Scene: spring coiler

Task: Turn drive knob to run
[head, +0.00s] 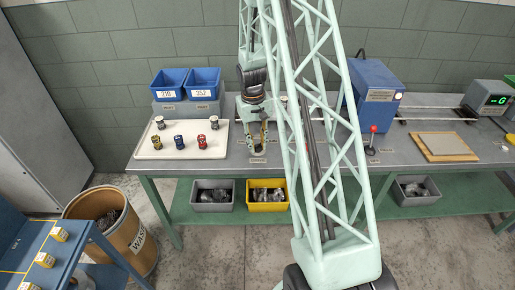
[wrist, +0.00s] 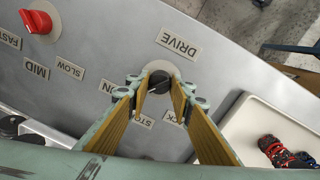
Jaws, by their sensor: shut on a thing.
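The drive knob (wrist: 159,83) is a small black knob on a pale round plate, under the DRIVE label (wrist: 179,43) in the wrist view. My gripper (wrist: 160,88) has its two yellow-padded fingers shut on the knob, one on each side. Labels around the knob are partly covered by the fingers; letters ending in "N" show at left, "STO" below and "CK" at right. The fingers and shadow hide which label the knob points to. In the head view my gripper (head: 257,146) is low over the grey bench, and the knob cannot be made out.
A red knob (wrist: 40,22) with SLOW, MID and FAST labels is at the upper left of the wrist view. A blue machine (head: 374,92) with a red-topped lever (head: 373,129) is to the right.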

